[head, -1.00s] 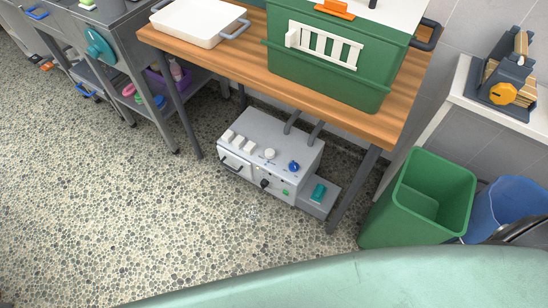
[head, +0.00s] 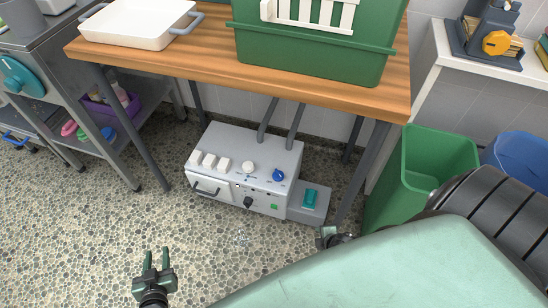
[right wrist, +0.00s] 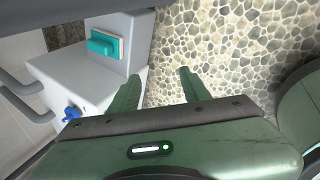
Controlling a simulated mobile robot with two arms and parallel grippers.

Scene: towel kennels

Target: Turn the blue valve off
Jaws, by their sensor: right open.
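The blue valve (head: 278,175) is a small round knob on the upper right of a grey-white box's (head: 245,145) front, on the floor below the wooden table. It also shows at the lower left of the right wrist view (right wrist: 71,113). My right gripper (head: 327,236) is partly seen in the head view, in front and to the right of the box. In the right wrist view the right gripper (right wrist: 160,75) is open and empty, its fingers beside the box and apart from the valve. My left gripper (head: 157,256) is open and empty over the floor, front left.
A teal switch (head: 310,198) sits on a low side block at the box's right. A white knob, white switches, a black knob and a handle are on the box. Table legs (head: 362,165) and a green bin (head: 425,160) stand right. Floor in front is clear.

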